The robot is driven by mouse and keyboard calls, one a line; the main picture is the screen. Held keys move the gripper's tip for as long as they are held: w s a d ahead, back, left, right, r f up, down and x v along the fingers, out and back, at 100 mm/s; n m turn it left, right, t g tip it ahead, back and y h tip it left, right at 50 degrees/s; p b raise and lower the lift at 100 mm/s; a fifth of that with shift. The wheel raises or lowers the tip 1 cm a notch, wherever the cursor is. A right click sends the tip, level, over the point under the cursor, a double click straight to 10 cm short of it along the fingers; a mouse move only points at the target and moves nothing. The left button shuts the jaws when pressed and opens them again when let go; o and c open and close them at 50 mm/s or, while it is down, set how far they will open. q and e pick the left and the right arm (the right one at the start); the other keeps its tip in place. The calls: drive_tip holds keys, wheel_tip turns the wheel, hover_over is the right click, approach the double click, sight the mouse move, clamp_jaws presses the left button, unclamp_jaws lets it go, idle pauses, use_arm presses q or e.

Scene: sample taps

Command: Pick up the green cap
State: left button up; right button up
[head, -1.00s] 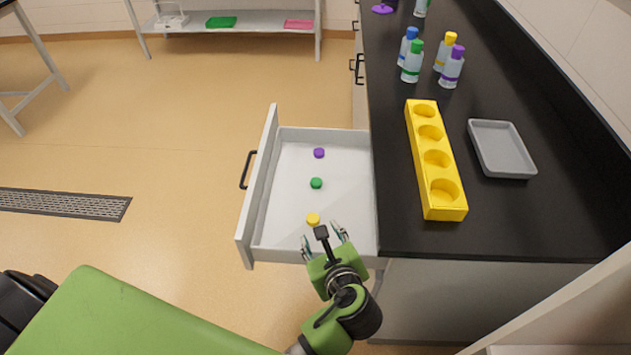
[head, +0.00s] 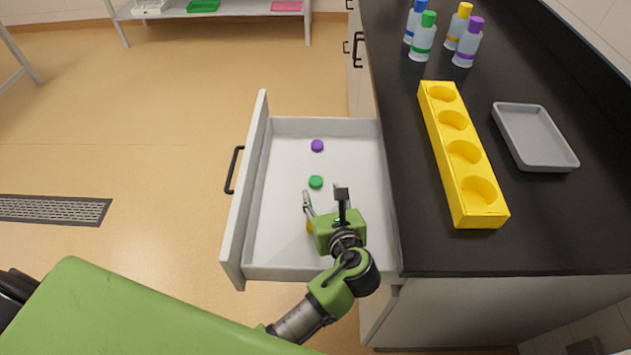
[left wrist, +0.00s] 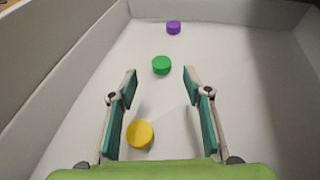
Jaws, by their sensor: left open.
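The green cap (head: 316,182) lies on the floor of the open white drawer (head: 285,240), between the purple cap (head: 317,146) and the yellow cap (head: 309,228). In the left wrist view the green cap (left wrist: 161,65) shows just beyond the fingertips, roughly midway between them. My left gripper (head: 323,190) is open and empty over the near part of the drawer; it also shows in the left wrist view (left wrist: 160,80). The yellow cap (left wrist: 140,134) shows between its fingers there, and my gripper partly hides it in the head view. My right gripper is not in view.
Drawer walls stand around the caps. The black counter (head: 440,250) is right of the drawer, with a yellow rack (head: 457,160) with holes, a grey tray (head: 535,137) and several capped bottles, including a green-capped one (head: 422,38). The far part of the drawer is free except for the purple cap.

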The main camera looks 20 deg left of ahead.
sight(316, 180)
use_arm(q)
drive_tip(key=x, duration=0.2)
drive_tip(key=shift+w+a+f, duration=0.15)
drive_tip(key=shift+w, duration=0.1)
drive_tip(key=shift+w+a+f, duration=0.2)
drive_tip(key=shift+w+f, duration=0.05)
drive_tip(key=shift+w, duration=0.15)
drive_tip(key=x, duration=0.3)
drive_tip(key=shift+w+f, duration=0.2)
drive_tip(key=shift+f, duration=0.2)
drive_tip(key=shift+w+a+f, duration=0.1)
drive_tip(key=shift+w+a, duration=0.1)
drive_tip(key=shift+w, duration=0.1)
drive_tip(key=c, duration=0.8)
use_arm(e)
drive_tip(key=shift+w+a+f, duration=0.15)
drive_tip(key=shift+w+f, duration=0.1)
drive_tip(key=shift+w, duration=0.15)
